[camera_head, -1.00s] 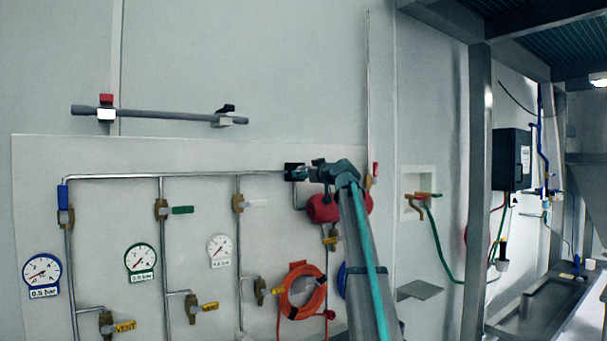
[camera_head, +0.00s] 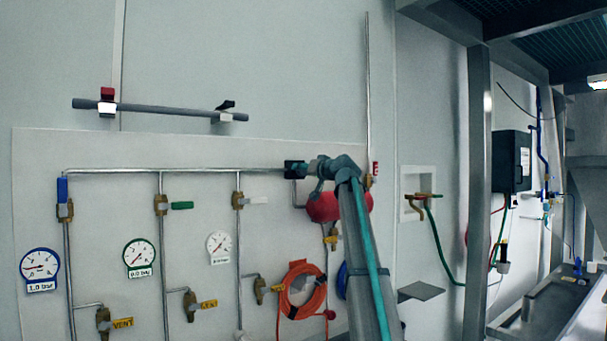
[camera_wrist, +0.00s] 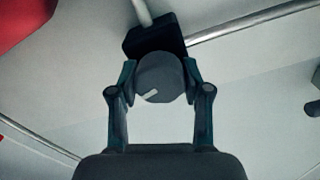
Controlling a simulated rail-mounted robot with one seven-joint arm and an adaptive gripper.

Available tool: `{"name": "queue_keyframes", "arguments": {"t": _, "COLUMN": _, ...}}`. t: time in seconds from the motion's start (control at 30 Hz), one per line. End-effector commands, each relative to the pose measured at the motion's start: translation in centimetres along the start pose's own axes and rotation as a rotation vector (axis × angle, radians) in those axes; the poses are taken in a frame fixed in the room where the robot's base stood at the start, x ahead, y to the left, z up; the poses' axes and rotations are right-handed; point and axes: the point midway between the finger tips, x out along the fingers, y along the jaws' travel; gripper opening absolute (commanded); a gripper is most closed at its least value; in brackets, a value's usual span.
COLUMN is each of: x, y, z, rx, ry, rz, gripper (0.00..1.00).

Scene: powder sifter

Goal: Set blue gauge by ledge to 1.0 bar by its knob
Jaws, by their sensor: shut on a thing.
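The blue-rimmed gauge (camera_head: 40,264) is on the wall panel at the far left in the head view. Its needle points roughly left and its label reads 1.0 bar. The grey round knob (camera_wrist: 160,77) with a white mark sits on a black block (camera_wrist: 155,36) in the wrist view. The white mark points to the lower left. My gripper (camera_wrist: 160,82) is shut on the knob, one finger on each side. In the head view my gripper (camera_head: 312,170) is at the black block at the end of the top pipe, and the knob is hidden there.
A green gauge (camera_head: 139,257) and a white gauge (camera_head: 219,246) are right of the blue one. Valves with coloured handles and an orange hose (camera_head: 302,292) are on the panel. A red cylinder (camera_head: 322,208) is close below my gripper. A small grey shelf (camera_head: 420,291) juts out at right.

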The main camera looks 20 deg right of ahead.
Motion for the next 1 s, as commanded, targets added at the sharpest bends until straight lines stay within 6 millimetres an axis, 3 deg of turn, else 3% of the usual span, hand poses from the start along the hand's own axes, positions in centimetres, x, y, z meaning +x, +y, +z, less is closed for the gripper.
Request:
{"name": "queue_keyframes", "arguments": {"t": 0.3, "x": -0.02, "y": 0.04, "z": -0.02, "rx": 0.104, "ry": 0.001, "rz": 0.001, "gripper": 0.13}}
{"name": "queue_keyframes", "arguments": {"t": 0.73, "x": -0.02, "y": 0.02, "z": -0.04, "rx": 0.114, "ry": 0.001, "rz": 0.0, "gripper": 0.13}}
{"name": "queue_keyframes", "arguments": {"t": 0.77, "x": -0.02, "y": 0.02, "z": -0.04, "rx": 0.114, "ry": 0.001, "rz": 0.0, "gripper": 0.5}}
{"name": "queue_keyframes", "arguments": {"t": 0.9, "x": -0.02, "y": 0.02, "z": -0.04, "rx": 0.114, "ry": 0.001, "rz": 0.0, "gripper": 0.73}}
{"name": "queue_keyframes", "arguments": {"t": 1.0, "x": -0.02, "y": 0.02, "z": -0.03, "rx": 0.114, "ry": 0.0, "rz": 0.0, "gripper": 0.74}}
